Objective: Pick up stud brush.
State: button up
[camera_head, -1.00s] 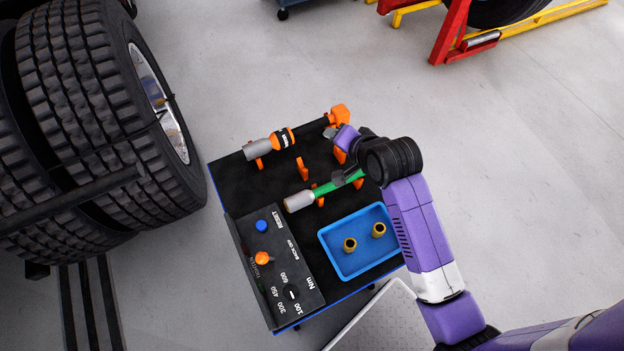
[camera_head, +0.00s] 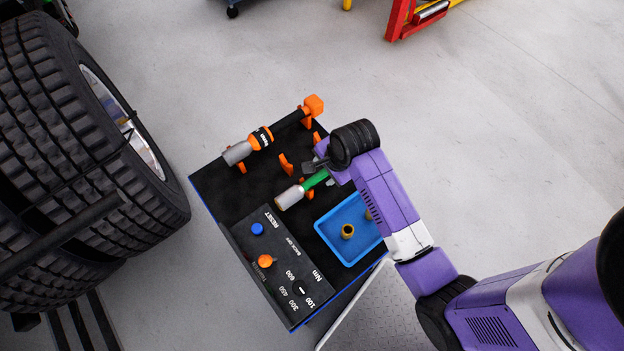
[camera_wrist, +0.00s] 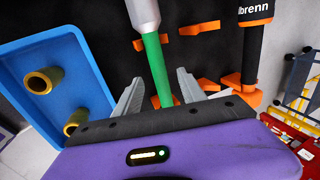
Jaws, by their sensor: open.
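The stud brush (camera_head: 292,196) has a pale grey cylindrical head and a green handle, and rests on orange holders on the black tool cart top. In the wrist view its green handle (camera_wrist: 156,68) runs down between the two grey fingers of my gripper (camera_wrist: 157,90). My gripper (camera_head: 318,166) is open, with one finger on each side of the handle and gaps to both. The handle's lower end is hidden behind my gripper body in the wrist view. In the head view my arm covers part of the handle end.
A blue tray (camera_head: 326,238) with brass-coloured sockets (camera_head: 347,232) sits beside the brush. A torque tool (camera_head: 237,153) with an orange band lies on holders on the other side. A control panel (camera_head: 240,233) with knobs is at the cart's front. Large tyres (camera_head: 70,150) stand at left.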

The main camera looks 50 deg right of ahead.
aim_at(322, 175)
jog(key=shift+x, duration=1.85)
jog(key=shift+s, duration=0.1)
grip_shut()
notch_tip(322, 175, up, 20)
jog(key=c, duration=0.8)
grip_release()
jog(key=shift+c, duration=0.2)
grip_shut()
